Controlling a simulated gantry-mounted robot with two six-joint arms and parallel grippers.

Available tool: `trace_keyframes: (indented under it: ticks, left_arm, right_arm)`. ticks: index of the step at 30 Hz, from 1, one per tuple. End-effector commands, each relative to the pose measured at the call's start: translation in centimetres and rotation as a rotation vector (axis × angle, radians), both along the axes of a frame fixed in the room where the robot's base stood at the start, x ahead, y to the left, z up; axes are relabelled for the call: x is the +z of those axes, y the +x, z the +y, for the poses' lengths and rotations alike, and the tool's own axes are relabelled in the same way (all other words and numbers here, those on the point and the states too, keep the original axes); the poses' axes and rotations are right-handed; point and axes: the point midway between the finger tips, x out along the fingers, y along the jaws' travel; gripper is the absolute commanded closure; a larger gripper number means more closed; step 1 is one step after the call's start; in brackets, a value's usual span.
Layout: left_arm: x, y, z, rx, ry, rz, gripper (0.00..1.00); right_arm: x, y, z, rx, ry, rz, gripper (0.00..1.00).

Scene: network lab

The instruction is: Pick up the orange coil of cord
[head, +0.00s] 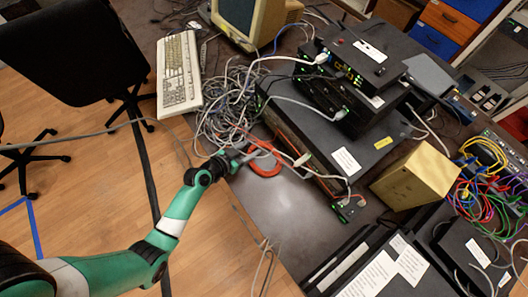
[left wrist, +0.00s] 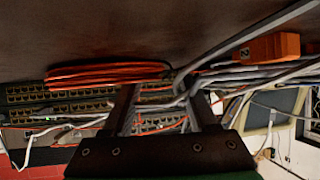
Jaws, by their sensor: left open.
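The orange coil of cord (head: 266,168) lies on the dark table in the head view, beside the tangle of grey cables. In the left wrist view the coil (left wrist: 100,75) shows as a flat bundle of orange loops, ahead of my fingers and mostly to their left. My left gripper (head: 246,155) is at the coil's left side in the head view. In the left wrist view its two fingers (left wrist: 167,100) stand apart with no coil clamped between them. I cannot tell whether a fingertip touches the coil. My right gripper is in neither view.
A heap of grey cables (head: 228,108) lies just behind the left gripper. Stacked network boxes (head: 330,95) stand to the right of the coil, with a tan box (head: 415,178) beyond. An orange block (left wrist: 268,48) shows in the left wrist view. The table front (head: 290,222) is mostly clear.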

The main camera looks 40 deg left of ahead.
Motion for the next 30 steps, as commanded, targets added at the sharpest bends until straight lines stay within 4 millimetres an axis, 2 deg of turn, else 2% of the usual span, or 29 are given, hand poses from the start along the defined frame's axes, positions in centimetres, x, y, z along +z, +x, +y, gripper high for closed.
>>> trace_keyframes:
  ticks: [2,11,24,30]
  left_arm:
    - [0.0,0.0,0.0,0.000,0.000,0.000,0.45]
    - [0.0,-0.1,0.0,0.000,0.001,0.001,0.99]
    - [0.0,-0.1,0.0,0.000,0.000,0.003,1.00]
    - [1.6,-0.1,0.0,-0.001,0.002,0.002,1.00]
  right_arm:
    - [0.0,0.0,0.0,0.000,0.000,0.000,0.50]
    - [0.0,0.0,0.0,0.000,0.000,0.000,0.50]
    - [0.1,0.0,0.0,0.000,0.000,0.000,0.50]
    - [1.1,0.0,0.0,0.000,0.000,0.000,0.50]
